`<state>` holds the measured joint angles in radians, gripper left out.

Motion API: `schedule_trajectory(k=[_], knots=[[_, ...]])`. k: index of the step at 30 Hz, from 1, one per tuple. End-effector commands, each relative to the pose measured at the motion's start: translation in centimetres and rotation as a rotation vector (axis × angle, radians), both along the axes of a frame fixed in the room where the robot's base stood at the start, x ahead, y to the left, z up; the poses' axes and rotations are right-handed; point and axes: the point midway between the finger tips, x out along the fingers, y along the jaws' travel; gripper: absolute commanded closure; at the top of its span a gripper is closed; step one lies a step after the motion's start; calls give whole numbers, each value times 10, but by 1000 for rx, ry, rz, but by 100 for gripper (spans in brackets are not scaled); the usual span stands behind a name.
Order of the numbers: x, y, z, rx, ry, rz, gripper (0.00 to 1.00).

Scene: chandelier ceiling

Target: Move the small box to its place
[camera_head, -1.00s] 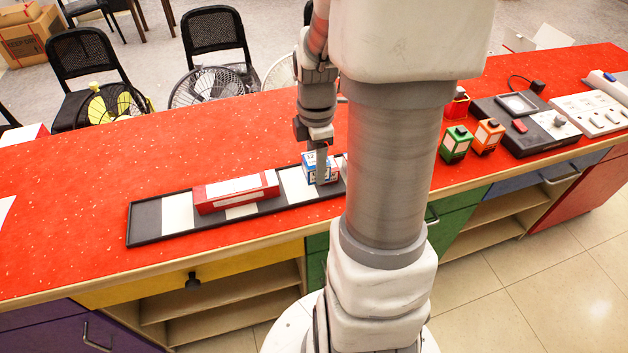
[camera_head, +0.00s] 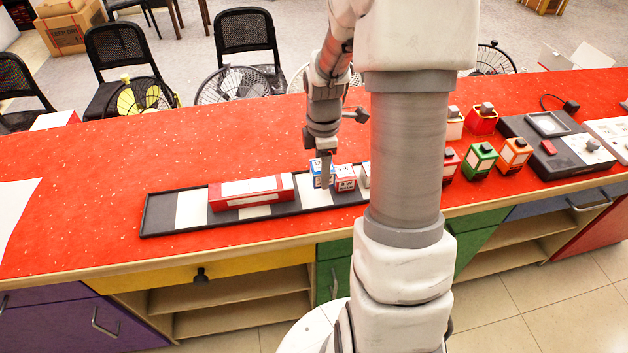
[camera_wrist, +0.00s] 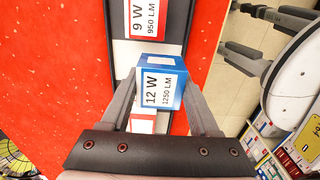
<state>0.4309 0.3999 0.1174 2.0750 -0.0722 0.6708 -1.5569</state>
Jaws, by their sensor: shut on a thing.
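The small blue-and-white box (camera_head: 318,172), marked "12 W 1250 LM", is between the fingers of my gripper (camera_head: 325,172). In the wrist view the box (camera_wrist: 160,88) sits between both fingers (camera_wrist: 157,100), which are shut on it. It is at the long black tray (camera_head: 160,222), over or on a white patch (camera_head: 315,196). I cannot tell whether it touches the tray. A small red-and-white box (camera_head: 345,178) stands just right of it. A long red-and-white box (camera_head: 250,192) lies in the tray to the left.
My arm hides the tray's right end. A whitish box (camera_head: 364,175) shows partly beside it. Green (camera_head: 480,160) and orange (camera_head: 515,154) boxes stand further right, near a dark device (camera_head: 562,150). The red counter (camera_head: 90,190) left of the tray is mostly clear.

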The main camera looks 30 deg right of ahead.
Motion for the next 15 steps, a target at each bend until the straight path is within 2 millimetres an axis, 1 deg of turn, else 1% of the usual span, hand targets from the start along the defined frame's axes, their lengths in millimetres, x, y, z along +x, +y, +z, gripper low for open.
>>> schedule_trajectory(k=[1, 3, 6, 11, 15], knots=[[9, 4, -7, 1, 2, 4, 93], [18, 6, -12, 0, 1, 2, 93], [25, 8, -16, 0, 0, 0, 93], [27, 8, -26, 0, 1, 0, 93], [26, 9, -47, 1, 3, 1, 93]])
